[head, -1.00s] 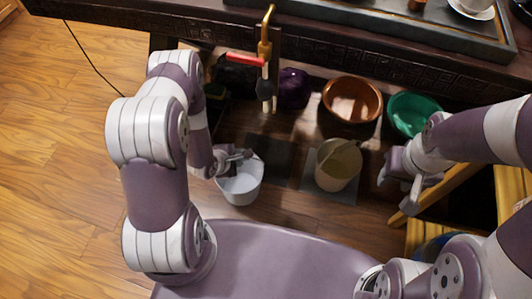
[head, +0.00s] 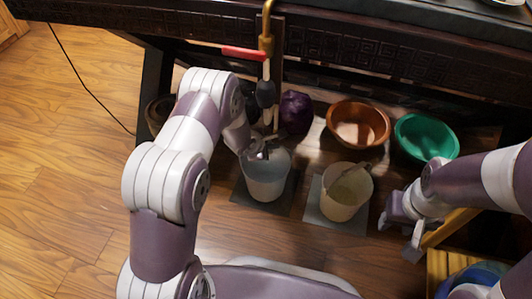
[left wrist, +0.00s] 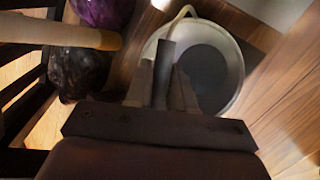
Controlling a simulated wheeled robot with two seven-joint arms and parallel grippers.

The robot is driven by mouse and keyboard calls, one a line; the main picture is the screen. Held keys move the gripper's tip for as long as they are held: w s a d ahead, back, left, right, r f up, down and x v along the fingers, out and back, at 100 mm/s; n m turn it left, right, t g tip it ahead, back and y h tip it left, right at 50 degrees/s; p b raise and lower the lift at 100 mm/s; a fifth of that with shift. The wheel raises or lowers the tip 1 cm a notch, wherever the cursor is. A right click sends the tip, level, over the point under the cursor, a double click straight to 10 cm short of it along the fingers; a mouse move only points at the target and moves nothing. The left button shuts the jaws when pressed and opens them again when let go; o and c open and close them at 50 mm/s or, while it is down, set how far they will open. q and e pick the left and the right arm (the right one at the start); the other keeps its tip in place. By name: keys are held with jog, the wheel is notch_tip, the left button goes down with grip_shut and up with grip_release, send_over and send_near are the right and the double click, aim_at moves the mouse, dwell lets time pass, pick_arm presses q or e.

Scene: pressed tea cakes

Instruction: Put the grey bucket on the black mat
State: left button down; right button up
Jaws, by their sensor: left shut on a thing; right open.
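The grey bucket (head: 264,186) is upright over the black mat (head: 240,194) in the head view and hides much of it. I cannot tell whether its base touches the mat. My left gripper (head: 262,153) is at the top of the bucket, shut on its handle. In the left wrist view the bucket's round rim and dark inside (left wrist: 222,58) show beyond the fingers (left wrist: 162,88), and the pale handle runs up from them. My right gripper (head: 402,222) is open and empty, to the right of the beige bucket.
A beige bucket (head: 345,195) stands on a greyer mat (head: 313,212) just right. Behind are a purple object (head: 296,112), a copper bowl (head: 358,124) and a green bowl (head: 426,138).

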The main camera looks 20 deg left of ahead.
pick_arm(q)
jog(key=shift+s+r, duration=0.1)
jog(key=c, duration=1)
grip_release()
jog(key=shift+s+r+p, duration=0.1)
jog(key=shift+r+p, duration=0.2)
jog(key=shift+p, duration=0.1)
jog(key=s+a+r+m+g+y+p, duration=0.1)
jog(key=s+a+r+m+p, duration=0.1)
jog(key=s+r+p, duration=0.35)
jog(key=s+a+r+m+p, duration=0.1)
jog(key=s+r+m+p, duration=0.15)
jog(key=r, duration=0.65)
jog(key=s+r+m+g, duration=0.1)
jog(key=s+r+m, duration=0.3)
jog(key=s+m, duration=0.1)
jog(key=s+r+m+g, duration=0.2)
jog(key=s+r+m, duration=0.1)
jog(key=s+m, duration=0.3)
jog(key=s+r+m+g+y+b, duration=0.1)
jog(key=s+r+m, duration=0.3)
jog(key=s, duration=0.3)
jog(key=shift+d+r+m+g, duration=0.3)
jog(key=shift+d+r+m, duration=0.05)
jog(key=shift+m, duration=0.5)
